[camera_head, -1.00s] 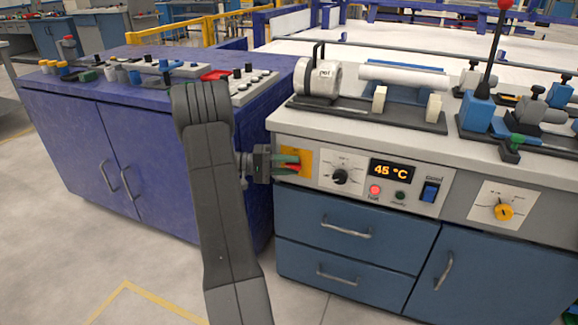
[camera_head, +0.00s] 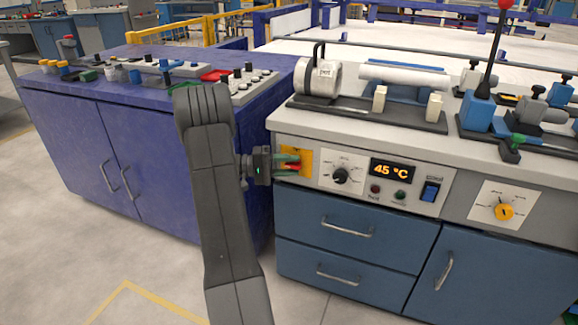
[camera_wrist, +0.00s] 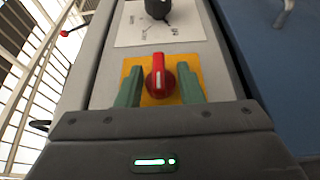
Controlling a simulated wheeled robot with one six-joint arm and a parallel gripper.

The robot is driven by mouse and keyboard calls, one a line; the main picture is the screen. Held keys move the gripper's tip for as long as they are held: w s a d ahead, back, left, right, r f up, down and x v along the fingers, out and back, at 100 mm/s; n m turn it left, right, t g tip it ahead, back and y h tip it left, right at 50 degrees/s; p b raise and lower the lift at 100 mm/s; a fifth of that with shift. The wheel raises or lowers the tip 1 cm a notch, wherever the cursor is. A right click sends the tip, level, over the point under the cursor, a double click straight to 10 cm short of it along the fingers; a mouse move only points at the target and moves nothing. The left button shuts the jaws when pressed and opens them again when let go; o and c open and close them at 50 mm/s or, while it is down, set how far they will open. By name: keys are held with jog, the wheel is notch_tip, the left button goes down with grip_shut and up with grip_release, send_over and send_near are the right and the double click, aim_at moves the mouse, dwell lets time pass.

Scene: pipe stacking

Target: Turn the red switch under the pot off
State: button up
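The red switch (camera_wrist: 158,75) is a red knob with a pale mark on a yellow plate (camera_wrist: 172,63). In the head view the yellow plate (camera_head: 304,158) is at the left end of the machine's front panel, below the white cylinder labelled pot (camera_head: 318,80). In the wrist view the knob's grip stands upright. My gripper (camera_wrist: 160,88) is open, with one green finger on each side of the knob and a gap on both sides. In the head view my gripper (camera_head: 289,163) points right at the plate and partly hides the red switch.
Right of the switch are a black dial (camera_head: 341,175), a display (camera_head: 393,171) reading 45 °C, a dark red lamp (camera_head: 375,189), a green lamp (camera_head: 400,195) and a blue rocker switch (camera_head: 429,191). Blue drawers (camera_head: 345,229) lie below. A purple cabinet (camera_head: 160,165) stands left.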

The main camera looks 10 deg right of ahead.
jog(key=w+a+p, duration=0.2)
jog(key=a, duration=1.1)
jog(key=shift+w+a+p, duration=0.3)
jog(key=shift+w+p, duration=0.05)
jog(key=shift+p, duration=0.05)
jog(key=shift+f, duration=0.1)
jog(key=s+d+b, duration=0.1)
jog(key=d, duration=0.3)
jog(key=s+d+b, duration=0.1)
jog(key=d, duration=0.4)
jog(key=d+b, duration=0.1)
jog(key=d, duration=0.3)
jog(key=shift+s+d, duration=0.4)
jog(key=shift+a, duration=0.1)
